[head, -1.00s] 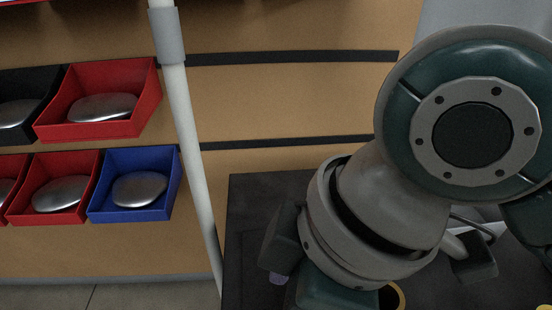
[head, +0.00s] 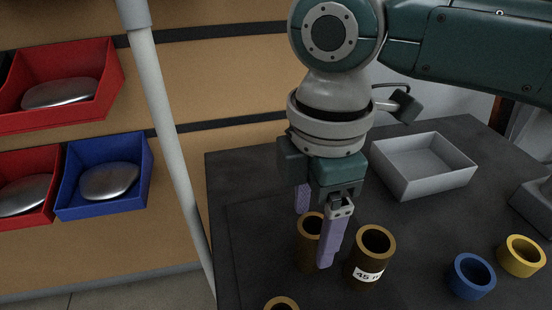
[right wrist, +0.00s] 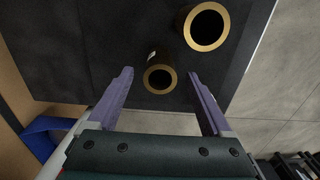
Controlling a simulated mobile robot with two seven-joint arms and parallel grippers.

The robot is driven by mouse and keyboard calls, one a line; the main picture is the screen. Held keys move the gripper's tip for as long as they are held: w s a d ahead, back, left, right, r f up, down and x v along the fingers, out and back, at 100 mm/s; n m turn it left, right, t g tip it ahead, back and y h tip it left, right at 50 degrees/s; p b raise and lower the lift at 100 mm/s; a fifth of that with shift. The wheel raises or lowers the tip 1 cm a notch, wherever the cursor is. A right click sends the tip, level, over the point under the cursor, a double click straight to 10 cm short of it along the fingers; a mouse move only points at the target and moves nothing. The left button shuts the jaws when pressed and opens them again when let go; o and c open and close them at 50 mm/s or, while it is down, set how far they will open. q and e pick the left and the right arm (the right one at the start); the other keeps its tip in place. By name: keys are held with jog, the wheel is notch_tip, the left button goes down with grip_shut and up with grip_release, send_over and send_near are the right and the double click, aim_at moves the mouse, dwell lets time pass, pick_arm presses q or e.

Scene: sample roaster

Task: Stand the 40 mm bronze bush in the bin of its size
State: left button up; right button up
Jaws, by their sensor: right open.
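Several bronze bushes stand upright on the dark table. One bush (head: 308,250) stands by my right gripper (head: 314,238), partly hidden by a finger; no readable label shows on it. Another bush (head: 372,268), labelled "45 m…", stands just to its right. A third bush (head: 282,304) is cut off at the bottom edge. My right gripper points down, open and empty. In the right wrist view, a bush (right wrist: 160,80) with a small unreadable label lies between the open fingers, apart from both. A larger-looking bush (right wrist: 205,27) is beyond it. My left gripper is out of view.
Red (head: 68,105) and blue (head: 135,185) bins holding silvery rounded objects hang on the board at left. A white pole (head: 172,140) stands before it. The table holds an empty grey tray (head: 458,180), a blue ring (head: 471,278) and a yellow ring (head: 521,256).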

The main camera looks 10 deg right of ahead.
notch_tip(320, 180, down, 4)
jog(key=shift+d+b, duration=0.1)
jog(key=shift+b, duration=0.4)
grip_shut()
dwell(0.3)
jog(key=shift+r, duration=0.1)
